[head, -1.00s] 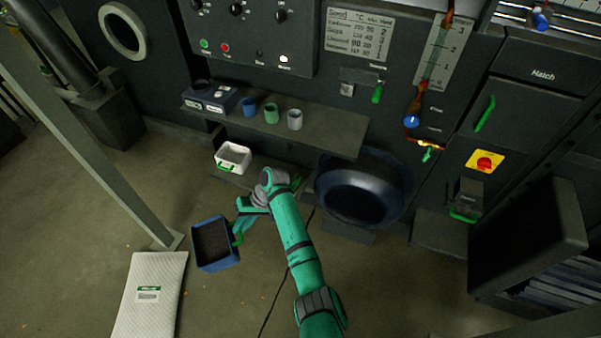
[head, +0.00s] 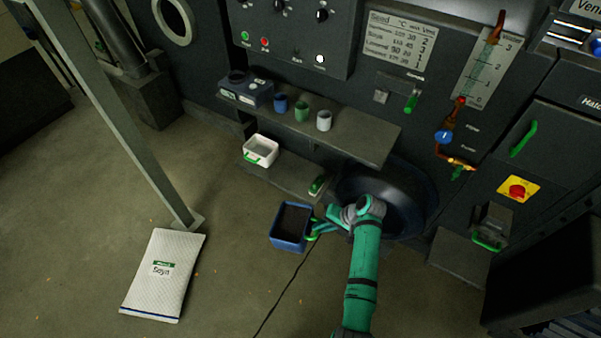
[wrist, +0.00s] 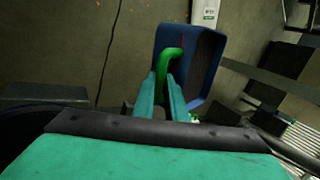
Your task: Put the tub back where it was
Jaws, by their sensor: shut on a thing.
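A blue tub (head: 275,240) with dark contents and a green handle hangs in front of the low shelf in the head view. My gripper (head: 314,228) is shut on the green handle at the tub's right side. In the wrist view the two fingers (wrist: 165,88) close around the green handle (wrist: 168,62), with the blue tub (wrist: 208,85) beyond them. The tub looks roughly level. I cannot tell its exact height above the floor.
A white tub (head: 262,160) with a green handle stands on the low shelf (head: 284,181). A green-topped item (head: 318,185) lies at that shelf's right end. Several cups stand on the upper shelf (head: 352,138). A Soya sack (head: 160,290) lies on the floor, left; a post (head: 120,125) stands behind it.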

